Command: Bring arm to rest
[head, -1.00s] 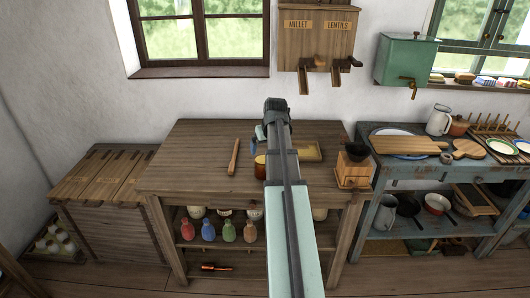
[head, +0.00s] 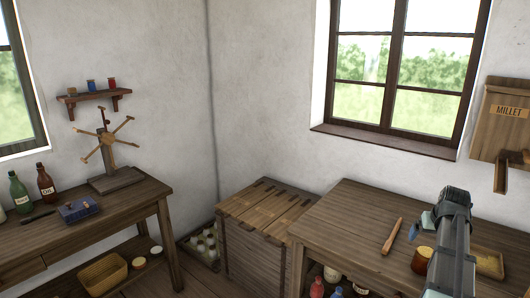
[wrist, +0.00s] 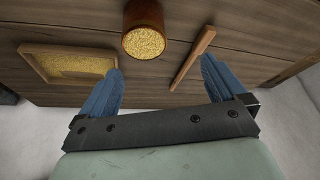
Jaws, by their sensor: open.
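My gripper (wrist: 160,85) shows in the wrist view with its two blue fingers spread apart and nothing between them. In the head view my gripper (head: 440,226) is at the lower right, above the wooden table (head: 345,225), with its fingers mostly hidden by my arm. Beyond the fingers in the wrist view stand a brown cup of yellow grain (wrist: 144,35), a shallow tray of grain (wrist: 75,65) and a wooden stick (wrist: 192,57). None of them is touched by the fingers.
The stick (head: 391,236), the cup (head: 422,262) and the tray (head: 489,264) lie on the table close to my arm. A slatted wooden chest (head: 262,240) stands left of it. A second table (head: 90,228) holds bottles and a wooden winder (head: 107,150). The millet dispenser (head: 505,125) hangs at right.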

